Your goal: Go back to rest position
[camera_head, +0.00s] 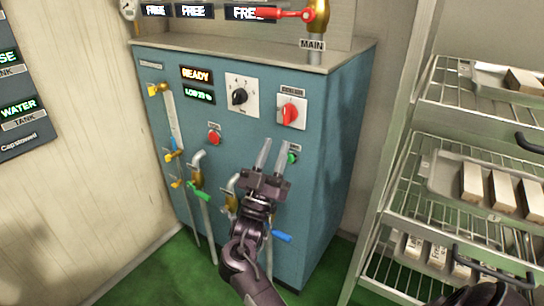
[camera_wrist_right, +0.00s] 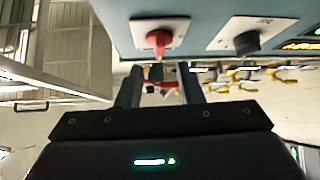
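My right gripper (camera_head: 275,148) is in front of the blue cabinet (camera_head: 335,140), its two fingers pointing up and apart with nothing between them. In the head view its right fingertip overlaps the area beside a small green button (camera_head: 292,158); I cannot tell whether they touch. The right wrist view also shows the two fingers (camera_wrist_right: 160,85) spread, with the red rotary switch (camera_wrist_right: 158,40) beyond them. The switch is at the cabinet's upper right in the head view (camera_head: 291,113). My left gripper is not in view.
A wire rack (camera_head: 405,185) with trays of boxed bars stands close on the right. Pipes and valves with a green handle (camera_head: 199,193) and a blue handle (camera_head: 282,236) stick out low on the cabinet. Green floor (camera_head: 150,275) is clear at lower left.

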